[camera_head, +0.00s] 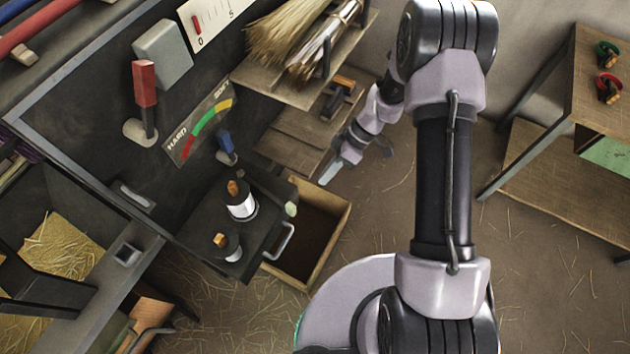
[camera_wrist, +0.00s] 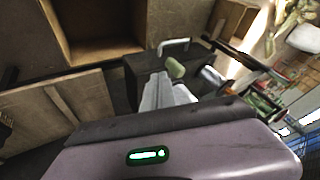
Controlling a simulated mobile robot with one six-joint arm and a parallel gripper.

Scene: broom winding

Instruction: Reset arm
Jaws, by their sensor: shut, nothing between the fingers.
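My arm reaches up from the bottom right of the head view and bends down at its top end. My gripper (camera_head: 333,172) hangs in the air near the middle of the head view, over or beside the wooden shelves, empty. In the wrist view its fingers (camera_wrist: 167,92) lie close together with nothing held. The dark machine housing (camera_head: 110,120) with its levers stands to the left of my gripper, apart from it.
An open wooden box (camera_head: 335,213) stands below my gripper. Broom bristles (camera_head: 285,40) lie on an upper shelf. A red lever (camera_head: 145,95) and a blue lever (camera_head: 226,143) stick out from the machine. A wooden table (camera_head: 590,90) is at right. Straw-strewn floor (camera_head: 550,270) lies open.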

